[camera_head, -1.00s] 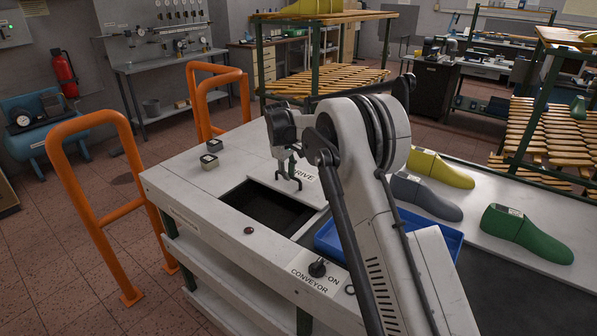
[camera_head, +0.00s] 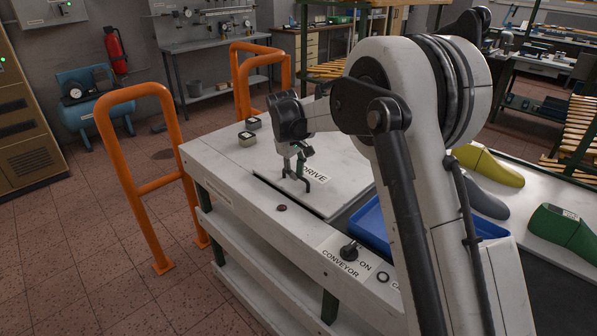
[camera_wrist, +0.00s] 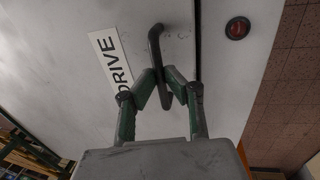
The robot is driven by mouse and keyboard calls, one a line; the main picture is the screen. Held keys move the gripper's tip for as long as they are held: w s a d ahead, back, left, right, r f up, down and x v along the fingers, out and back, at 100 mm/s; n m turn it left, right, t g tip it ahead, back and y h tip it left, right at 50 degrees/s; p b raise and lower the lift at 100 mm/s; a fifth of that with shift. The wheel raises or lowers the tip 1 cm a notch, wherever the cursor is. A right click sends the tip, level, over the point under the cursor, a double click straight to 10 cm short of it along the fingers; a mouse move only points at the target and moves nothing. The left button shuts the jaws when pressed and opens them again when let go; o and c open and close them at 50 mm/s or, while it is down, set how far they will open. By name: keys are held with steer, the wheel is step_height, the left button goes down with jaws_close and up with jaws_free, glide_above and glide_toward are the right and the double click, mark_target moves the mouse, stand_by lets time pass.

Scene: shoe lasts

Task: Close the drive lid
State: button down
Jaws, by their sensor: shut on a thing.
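The drive lid (camera_head: 334,197) is a flat pale panel marked "DRIVE" in the top of the workbench. It now covers the opening and appears level with the bench top in the head view. In the wrist view the lid (camera_wrist: 70,60) fills the left and middle, with a thin dark seam along its right edge. My gripper (camera_head: 302,181) points down over the lid. Its fingers (camera_wrist: 166,75) are shut on the dark lid handle (camera_wrist: 155,45), a bent bar beside the label.
A dark red button (camera_head: 281,208) and a conveyor knob (camera_head: 348,251) sit on the bench's front strip. A blue tray (camera_head: 372,226) and grey, yellow and green shoe lasts (camera_head: 560,230) lie to the right. Orange rails (camera_head: 140,170) stand at left.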

steer(key=shift+s+a, duration=0.15)
steer(key=c, duration=1.8)
jaws_free()
steer(key=shift+s+a, duration=0.1)
steer(key=shift+a, duration=0.05)
steer(key=r, duration=0.4)
steer(key=s+a+r, duration=0.1)
steer(key=r, duration=0.6)
steer(key=shift+s+a+r, duration=0.2)
steer(key=shift+a+r, duration=0.05)
steer(key=shift+r, duration=0.15)
